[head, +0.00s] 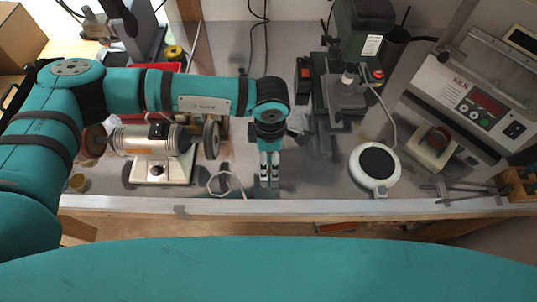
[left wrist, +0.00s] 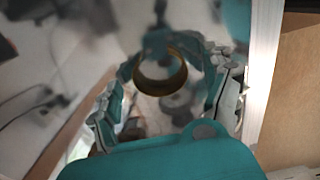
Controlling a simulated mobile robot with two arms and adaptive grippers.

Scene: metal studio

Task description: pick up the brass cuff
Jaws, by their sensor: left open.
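The brass cuff (left wrist: 163,86) shows in the left wrist view as a dark golden ring, between the two fingers of my left gripper (left wrist: 170,100). A gap shows on both sides of it, and the fingers are spread. In the head view my left gripper (head: 269,182) points down at the bench near its front edge. I cannot make out the cuff there; the gripper seems to hide it. How far the fingertips are above the cuff is hard to tell. My right gripper is not in view.
A bench grinder (head: 155,140) stands left of the gripper, with a white cable (head: 226,176) between. To the right are a drill press (head: 340,95), a round white device (head: 375,165) and a grey sealing machine (head: 470,95). The bench's front edge (head: 300,207) is close.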

